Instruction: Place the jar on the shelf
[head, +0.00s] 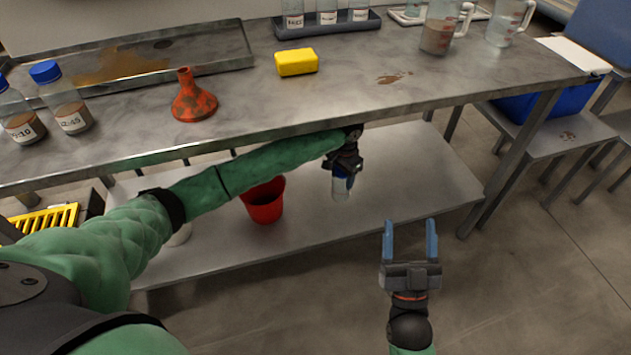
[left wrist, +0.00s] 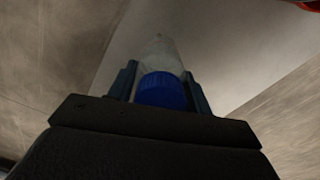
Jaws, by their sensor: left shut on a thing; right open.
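My left gripper (head: 343,170) is shut on a clear jar (head: 341,190) with a blue lid, holding it by the lid end. The jar is upright, over the lower shelf (head: 410,180) under the table; whether its base touches the shelf I cannot tell. In the left wrist view the jar's blue lid (left wrist: 161,91) sits between the two fingers, with its clear body beyond. My right gripper (head: 410,240) is open and empty, in front of the shelf at the lower right of the head view.
A red bucket (head: 264,203) stands on the shelf left of the jar. The shelf's right part is clear.

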